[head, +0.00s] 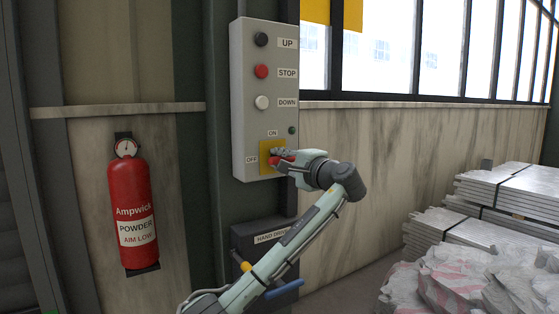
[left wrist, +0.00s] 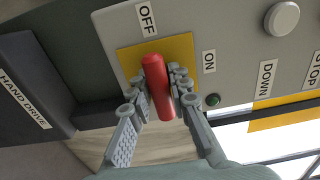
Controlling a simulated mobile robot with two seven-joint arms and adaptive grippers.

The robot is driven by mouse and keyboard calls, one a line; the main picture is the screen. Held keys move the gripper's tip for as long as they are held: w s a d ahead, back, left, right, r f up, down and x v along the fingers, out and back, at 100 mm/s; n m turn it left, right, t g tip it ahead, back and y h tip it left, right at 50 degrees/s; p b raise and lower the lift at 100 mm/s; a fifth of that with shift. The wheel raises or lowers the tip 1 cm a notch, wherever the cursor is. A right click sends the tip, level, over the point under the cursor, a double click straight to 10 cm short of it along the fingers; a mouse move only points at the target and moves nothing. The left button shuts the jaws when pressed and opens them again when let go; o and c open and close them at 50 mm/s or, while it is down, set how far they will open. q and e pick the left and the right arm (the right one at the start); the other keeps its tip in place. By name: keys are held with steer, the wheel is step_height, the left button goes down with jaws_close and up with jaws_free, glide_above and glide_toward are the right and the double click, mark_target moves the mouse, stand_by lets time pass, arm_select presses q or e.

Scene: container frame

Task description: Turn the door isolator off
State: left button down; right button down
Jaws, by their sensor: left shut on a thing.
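The door isolator is a red handle (left wrist: 157,85) on a yellow plate (left wrist: 184,48), low on a grey control box (head: 238,100). The plate also shows in the head view (head: 264,160). An OFF label (head: 251,159) is left of the plate and an ON label (head: 272,133) is above it. My left gripper (head: 282,157) is at the plate. In the left wrist view its fingers (left wrist: 158,100) are closed on both sides of the red handle. In the head view the gripper partly hides the handle, which appears nearly level, toward OFF. My right gripper is out of view.
Above the isolator are black UP (head: 261,39), red STOP (head: 261,71) and white DOWN (head: 262,102) buttons. A hand drive box (head: 245,238) is below. A fire extinguisher (head: 133,205) hangs left. Stacked panels (head: 510,190) and wrapped sacks (head: 455,280) lie right.

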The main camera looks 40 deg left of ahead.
arm_select(q)
steer(key=c, duration=1.4)
jaws_free()
steer(key=v, duration=1.2)
steer(key=shift+s+f, duration=0.1)
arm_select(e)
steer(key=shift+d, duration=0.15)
